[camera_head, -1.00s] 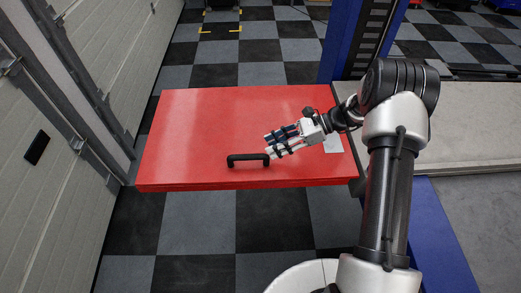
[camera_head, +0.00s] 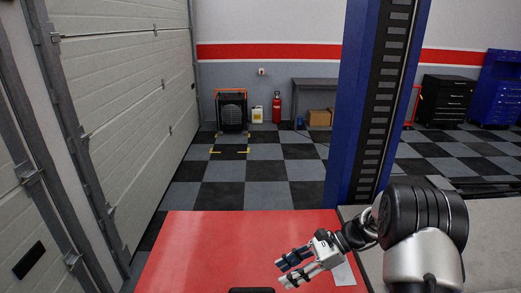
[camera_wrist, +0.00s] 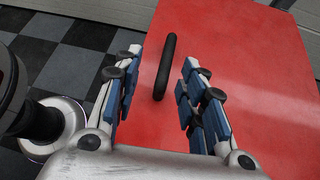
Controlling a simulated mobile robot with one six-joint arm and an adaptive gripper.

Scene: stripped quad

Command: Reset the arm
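My gripper (camera_head: 296,267) is over the right part of a red panel (camera_head: 220,240) in the head view, with my arm coming in from the right. In the wrist view its two fingers (camera_wrist: 157,95) with blue pads stand wide apart, with nothing between the pads. A black bar handle (camera_wrist: 166,66) on the red panel shows beyond and between the fingers. In the head view only the top of the handle (camera_head: 252,290) shows at the bottom edge.
A blue post (camera_head: 370,100) stands just behind my arm. A ribbed white door (camera_head: 130,90) runs along the left. A heater-like black unit (camera_head: 231,110), a red extinguisher (camera_head: 277,107) and a grey table (camera_head: 320,84) stand at the back. Checkered floor between is clear.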

